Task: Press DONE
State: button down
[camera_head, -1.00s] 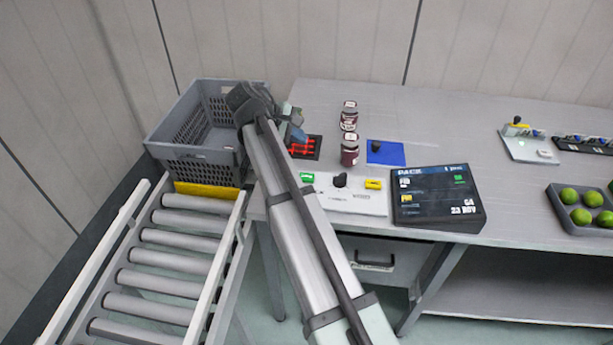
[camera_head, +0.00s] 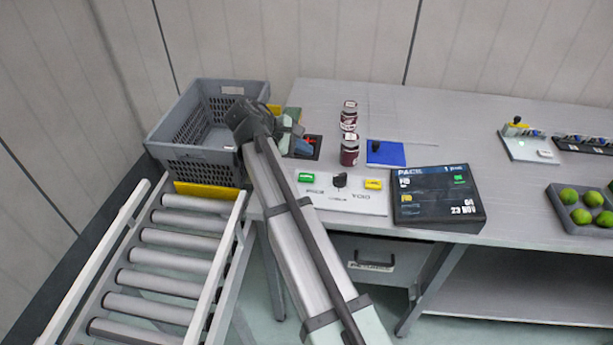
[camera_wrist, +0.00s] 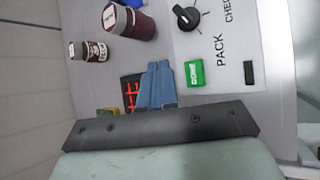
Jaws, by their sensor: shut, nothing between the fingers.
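The green DONE button (camera_head: 305,177) sits on the white control panel (camera_head: 345,200) at the front of the bench. In the wrist view the green button (camera_wrist: 194,73) is to the right of my gripper (camera_wrist: 160,68), beside the black knob (camera_wrist: 186,17) and the word PACK. My gripper, also in the head view (camera_head: 307,143), is shut and empty, with its blue fingers together. It is apart from the button, on the far side of it in the head view, over or near the black tray with red marks (camera_wrist: 131,92). Its height above the bench is hard to tell.
A yellow button (camera_head: 373,184) and a dark display (camera_head: 437,197) are to the right on the bench. Two dark red jars (camera_head: 349,152) and a blue mat (camera_head: 398,153) stand behind. A grey crate (camera_head: 195,152) is at left, above a roller conveyor (camera_head: 175,258).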

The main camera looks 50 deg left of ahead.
aim_at(304, 178)
jog(key=shift+f, duration=3.1)
jog(key=shift+f, duration=0.25)
jog(key=shift+f, duration=0.2)
jog(key=shift+f, duration=0.5)
dwell(0.7)
jog(key=shift+r, duration=0.95)
jog(key=shift+r, duration=2.5)
